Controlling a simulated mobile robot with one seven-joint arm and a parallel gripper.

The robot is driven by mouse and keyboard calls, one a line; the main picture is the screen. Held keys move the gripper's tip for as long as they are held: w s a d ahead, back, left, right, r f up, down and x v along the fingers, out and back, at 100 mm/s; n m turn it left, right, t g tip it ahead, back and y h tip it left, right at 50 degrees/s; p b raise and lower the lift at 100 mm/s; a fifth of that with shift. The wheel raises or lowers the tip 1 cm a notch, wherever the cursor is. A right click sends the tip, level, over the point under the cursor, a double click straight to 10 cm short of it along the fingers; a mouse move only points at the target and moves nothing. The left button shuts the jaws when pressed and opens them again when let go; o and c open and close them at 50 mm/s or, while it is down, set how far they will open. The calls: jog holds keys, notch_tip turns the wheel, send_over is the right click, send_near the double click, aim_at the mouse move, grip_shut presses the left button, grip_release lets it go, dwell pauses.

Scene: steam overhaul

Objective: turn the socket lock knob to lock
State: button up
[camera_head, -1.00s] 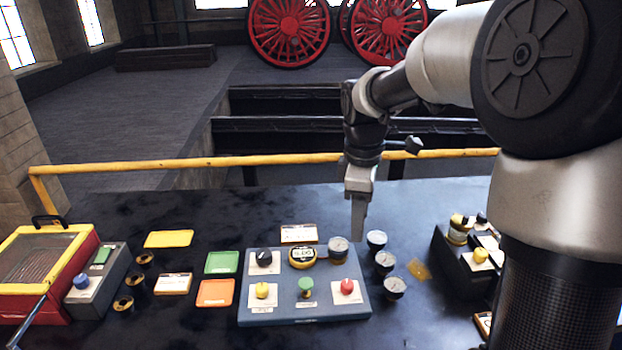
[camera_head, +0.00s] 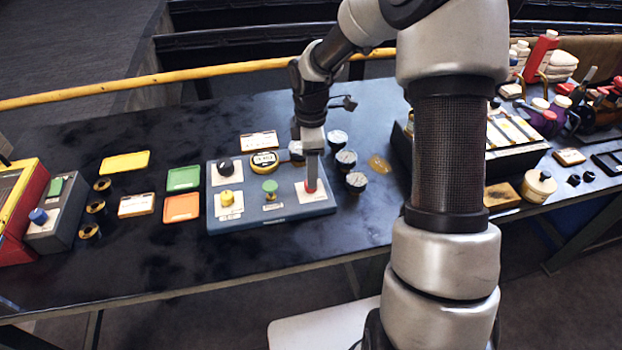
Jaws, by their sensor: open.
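A blue-grey control panel (camera_head: 245,224) stands on the dark table. It carries a black knob (camera_head: 225,166), a yellow knob (camera_head: 227,198), a green knob (camera_head: 270,187) and a red knob (camera_head: 311,186). Their labels are too small to read, so I cannot tell which is the socket lock knob. A yellow-rimmed display (camera_head: 264,162) sits at the panel's back. My gripper (camera_head: 311,185) points down over the panel's right side, its tips at the red knob and partly hiding it. Whether they touch it I cannot tell. The gripper is open, though its finger gap does not show.
Several round gauges (camera_head: 346,160) stand right of the panel. Green (camera_head: 183,179) and orange (camera_head: 181,208) trays lie to its left. A grey box with a blue knob (camera_head: 38,216) is farther left. My arm hides part of the table's right side, where bottles (camera_head: 541,55) and tools crowd.

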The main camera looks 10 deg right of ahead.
jog(key=shift+f, duration=1.9)
jog(key=c, duration=1.1)
jog(key=shift+o, duration=0.2)
